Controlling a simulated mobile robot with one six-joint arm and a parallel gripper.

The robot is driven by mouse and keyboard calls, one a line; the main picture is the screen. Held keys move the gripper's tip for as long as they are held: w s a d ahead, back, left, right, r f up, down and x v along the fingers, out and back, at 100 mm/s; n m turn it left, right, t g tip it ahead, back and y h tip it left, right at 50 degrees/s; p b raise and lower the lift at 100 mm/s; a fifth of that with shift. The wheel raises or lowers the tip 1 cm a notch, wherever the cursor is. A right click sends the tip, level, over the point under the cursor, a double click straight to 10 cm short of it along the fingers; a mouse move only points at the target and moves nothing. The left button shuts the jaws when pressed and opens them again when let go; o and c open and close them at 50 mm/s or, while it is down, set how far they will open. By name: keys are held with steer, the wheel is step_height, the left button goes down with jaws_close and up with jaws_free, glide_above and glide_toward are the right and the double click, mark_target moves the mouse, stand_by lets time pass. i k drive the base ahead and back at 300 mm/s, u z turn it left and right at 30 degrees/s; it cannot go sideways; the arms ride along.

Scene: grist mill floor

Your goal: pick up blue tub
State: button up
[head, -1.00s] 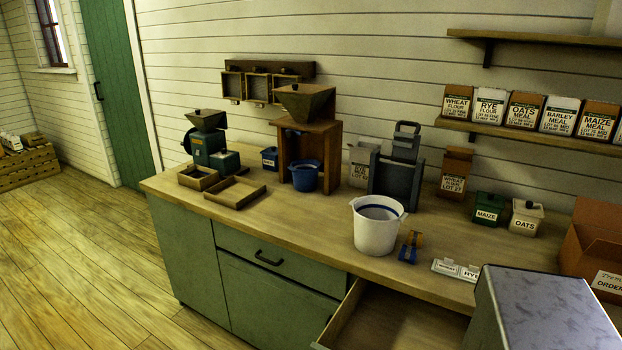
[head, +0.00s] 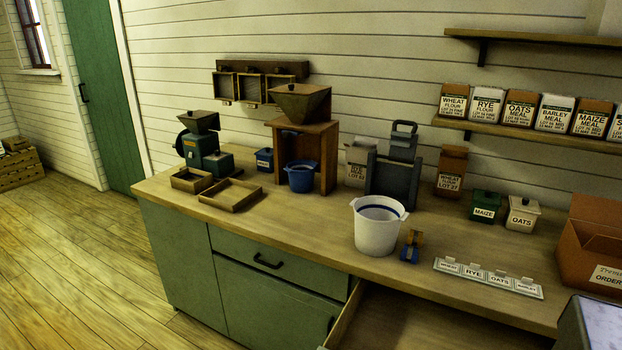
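A small blue tub (head: 264,160) with a pale label stands at the back of the wooden counter (head: 330,215), near the wall. It sits between the green hand mill and the wooden hopper mill. A second blue vessel, a rounder open blue pail (head: 301,176), stands under the wooden hopper mill, to the right of the labelled tub and slightly nearer. My gripper is not in view.
Flat wooden trays (head: 230,195) lie in front of the blue tub. A white bucket (head: 377,228) stands near the front edge, beside a small blue and brown item (head: 411,247). An open drawer (head: 430,325) juts out below. Green (head: 484,206) and white (head: 522,214) tubs stand right.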

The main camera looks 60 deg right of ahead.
mark_target(301, 172)
steer(key=u, duration=0.05)
steer(key=i, duration=1)
steer(key=z, duration=0.05)
